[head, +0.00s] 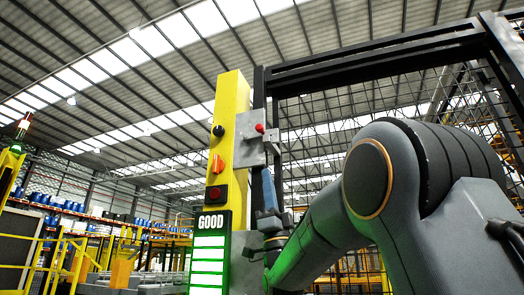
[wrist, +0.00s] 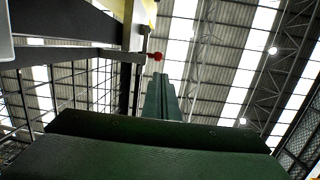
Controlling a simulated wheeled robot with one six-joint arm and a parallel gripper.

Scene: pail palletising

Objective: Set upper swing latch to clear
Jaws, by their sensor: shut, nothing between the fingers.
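The upper swing latch (head: 272,146) is a grey metal piece with a red knob (head: 260,128), high on the right side of the yellow post in the head view. The red knob also shows in the wrist view (wrist: 156,56), just beyond the fingertips. I cannot tell which position the latch is in. My gripper (head: 267,174) points upward below the latch, close to the dark frame upright. In the wrist view its green fingers (wrist: 161,80) are together and empty. The knob looks apart from the fingertips, but the exact gap is unclear.
The yellow post (head: 233,100) carries a black knob (head: 218,131), an orange switch (head: 217,164), a red button (head: 215,194) and a lit green GOOD panel (head: 209,250). A dark gate frame (head: 380,58) spans the upper right, with mesh (head: 490,95) beyond. A lower grey plate (head: 244,262) is partly hidden.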

